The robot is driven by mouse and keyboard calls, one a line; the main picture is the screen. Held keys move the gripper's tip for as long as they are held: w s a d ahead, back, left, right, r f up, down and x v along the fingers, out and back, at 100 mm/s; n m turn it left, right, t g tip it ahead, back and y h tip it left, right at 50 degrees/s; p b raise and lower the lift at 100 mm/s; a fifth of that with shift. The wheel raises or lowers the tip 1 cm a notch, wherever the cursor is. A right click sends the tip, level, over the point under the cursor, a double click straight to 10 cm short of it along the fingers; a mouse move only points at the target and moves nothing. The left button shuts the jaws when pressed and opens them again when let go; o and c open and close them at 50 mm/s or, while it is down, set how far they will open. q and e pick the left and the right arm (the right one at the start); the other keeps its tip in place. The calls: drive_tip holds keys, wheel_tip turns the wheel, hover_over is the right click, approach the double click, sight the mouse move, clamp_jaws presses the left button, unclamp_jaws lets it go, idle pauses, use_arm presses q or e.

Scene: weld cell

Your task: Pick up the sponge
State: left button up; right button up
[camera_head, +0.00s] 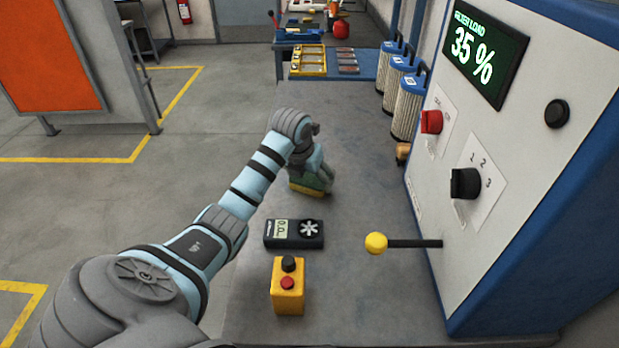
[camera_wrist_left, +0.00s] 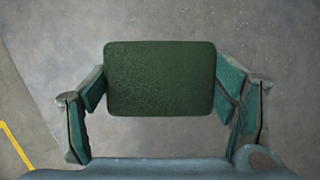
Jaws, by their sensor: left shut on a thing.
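The sponge (camera_head: 309,188) has a green top and a yellow lower layer. In the head view it is at the table's left part, beyond the black meter, partly hidden by my left gripper (camera_head: 322,176). In the left wrist view the sponge (camera_wrist_left: 160,79) shows its green face between the two fingers of my left gripper (camera_wrist_left: 162,95), which is shut on it. I cannot tell whether the sponge touches the table. My right gripper is not in view.
A black meter (camera_head: 294,234) and a yellow button box (camera_head: 288,286) lie nearer on the grey table (camera_head: 352,290). A control cabinet (camera_head: 500,150) with a yellow-knobbed lever (camera_head: 376,243) stands on the right. Blue-topped canisters (camera_head: 407,108) and a yellow tray (camera_head: 308,61) are farther back.

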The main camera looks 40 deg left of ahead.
use_arm(q)
wheel_tip(320, 180, up, 10)
drive_tip(key=p, duration=0.1)
wheel_tip(320, 180, up, 10)
drive_tip(key=p, duration=0.8)
hover_over(310, 177)
drive_tip(key=shift+s, duration=0.1)
drive_tip(key=shift+o, duration=0.5)
drive_tip(key=shift+f, duration=0.1)
